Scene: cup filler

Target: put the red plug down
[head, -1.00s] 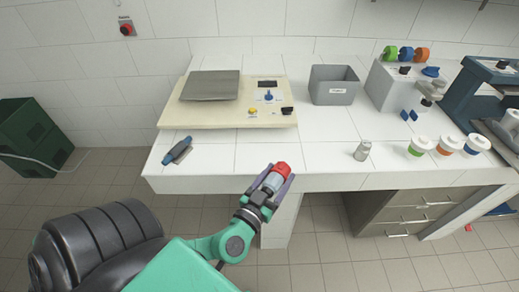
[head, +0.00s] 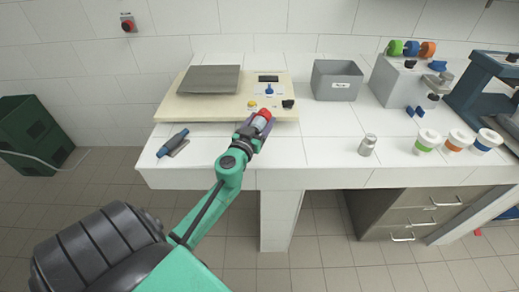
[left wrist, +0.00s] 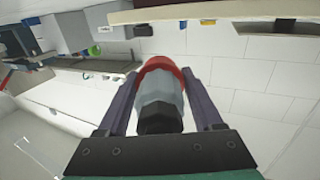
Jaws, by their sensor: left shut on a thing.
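The red plug (head: 265,113) has a red end and a grey body. My left gripper (head: 259,122) is shut on it in the head view, over the white table (head: 310,150) near the front edge of the cream board. In the left wrist view the plug (left wrist: 160,92) sits between the two dark fingers (left wrist: 160,100), its red end pointing away from the wrist and its dark grey end towards it. Whether the plug touches the table cannot be told. My right gripper is not in view.
The cream board (head: 200,108) carries a grey plate (head: 210,79), a yellow button and a blue knob. A blue-handled tool (head: 173,143) lies at the left. A grey bin (head: 335,81), a metal cylinder (head: 367,145) and lidded cups (head: 459,140) stand right. The table's middle is clear.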

